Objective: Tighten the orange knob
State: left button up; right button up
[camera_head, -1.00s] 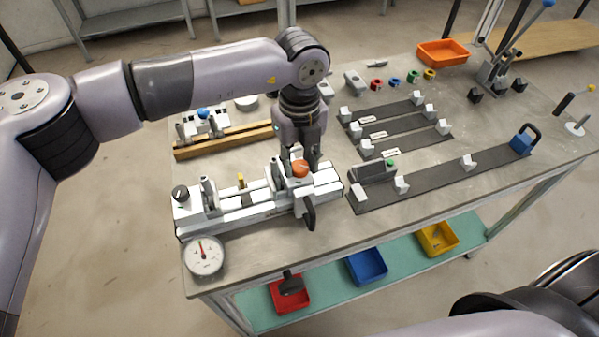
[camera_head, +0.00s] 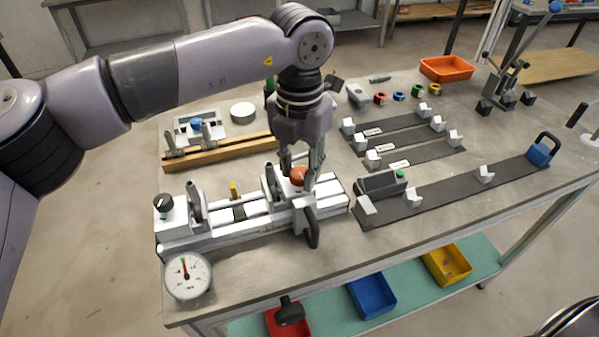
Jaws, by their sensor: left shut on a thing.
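The orange knob (camera_head: 298,176) sits on top of the carriage block at the right part of the white frame jig (camera_head: 232,237). My left gripper (camera_head: 300,174) comes down over it from above, and its fingers are shut on the knob's sides. The fingers hide part of the knob. A black handle (camera_head: 311,228) stands out at the front of the carriage below the knob. My right gripper is out of the picture.
A dial gauge (camera_head: 188,277) stands at the table's front left corner. A black knob (camera_head: 163,203) is at the jig's left end. Dark rails with white blocks (camera_head: 420,198) lie to the right. An orange bin (camera_head: 446,68) stands at the back. Coloured bins (camera_head: 371,297) are on the shelf below.

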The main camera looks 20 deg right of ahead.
aim_at(300, 172)
pick_arm(q)
jog(key=shift+m+b, duration=0.55)
jog(key=shift+m, duration=1.45)
jog(key=o, duration=1.1)
jog(key=shift+o, duration=0.2)
notch_tip(300, 172, up, 12)
